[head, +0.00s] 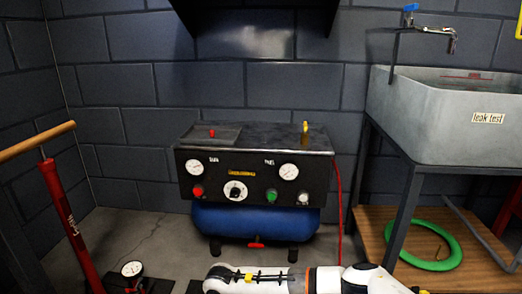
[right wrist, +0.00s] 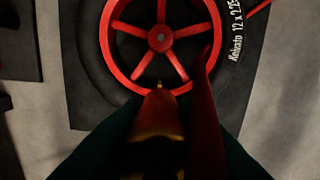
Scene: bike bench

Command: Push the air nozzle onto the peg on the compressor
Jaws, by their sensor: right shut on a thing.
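The compressor (head: 258,165) stands against the back wall, with a black box on a blue tank (head: 255,222). A short red piece (head: 212,133) stands on its top at the left and a yellow upright piece (head: 305,127) at the right. I cannot tell which is the peg. The compressor is not in that view. My left gripper is not in view.
A red-spoked wheel (right wrist: 160,38) with a black tyre lies beyond my right gripper. A leak-test sink (head: 440,115) stands at the right, with a green ring (head: 418,250) on the shelf below. A red floor pump (head: 68,220) stands at the left. Space above the compressor is clear.

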